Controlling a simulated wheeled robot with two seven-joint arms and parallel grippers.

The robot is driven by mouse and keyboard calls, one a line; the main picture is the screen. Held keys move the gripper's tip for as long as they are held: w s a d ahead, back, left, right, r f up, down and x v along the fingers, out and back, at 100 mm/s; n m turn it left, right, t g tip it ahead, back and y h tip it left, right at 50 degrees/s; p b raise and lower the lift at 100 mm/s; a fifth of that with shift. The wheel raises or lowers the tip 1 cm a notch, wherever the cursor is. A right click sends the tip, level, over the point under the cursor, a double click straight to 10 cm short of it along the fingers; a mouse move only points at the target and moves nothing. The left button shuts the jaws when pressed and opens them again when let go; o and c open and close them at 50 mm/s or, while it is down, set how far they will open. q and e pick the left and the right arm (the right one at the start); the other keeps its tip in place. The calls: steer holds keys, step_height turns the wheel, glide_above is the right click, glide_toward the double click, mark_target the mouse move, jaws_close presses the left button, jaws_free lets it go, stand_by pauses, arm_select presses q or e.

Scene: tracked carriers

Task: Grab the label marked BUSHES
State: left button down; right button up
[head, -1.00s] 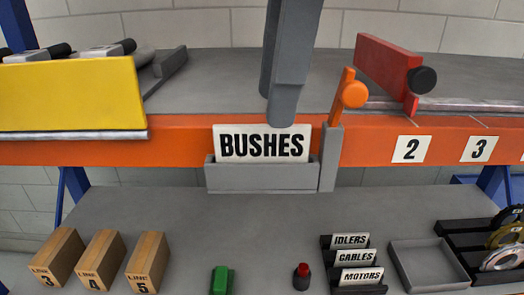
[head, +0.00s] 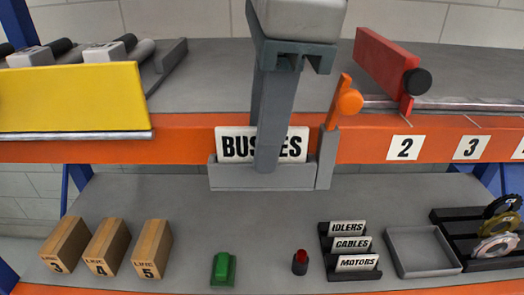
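The white label marked BUSHES (head: 232,143) stands upright in a grey holder (head: 235,177) on the front of the orange beam. My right gripper (head: 268,165) comes down from the top of the head view. Its grey fingers overlap the middle of the label and hide the letter H. The tips reach down over the holder's front in the picture. The fingers line up one behind the other, so I cannot tell their gap or whether they touch the label. My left gripper is not in view.
An orange lever (head: 346,100) stands just right of the holder, with a red plate (head: 385,62) beyond. A yellow panel (head: 75,97) is at left. Below are wooden blocks (head: 108,248), a green button (head: 223,268), a rack of other labels (head: 350,262) and an empty tray (head: 420,250).

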jaws_close()
steer(key=shift+s+r, duration=0.1)
steer(key=shift+r, duration=0.1)
steer(key=shift+r+b, duration=0.35)
steer(key=shift+r, duration=0.25)
steer(key=r, duration=0.2)
steer(key=r+b, duration=0.1)
steer(key=r, duration=0.1)
steer(key=r+b, duration=0.1)
steer(key=r, duration=0.2)
steer(key=shift+w+a, duration=0.1)
steer(key=shift+w, duration=0.15)
steer(key=shift+s+r, duration=0.1)
steer(key=shift+r, duration=0.65)
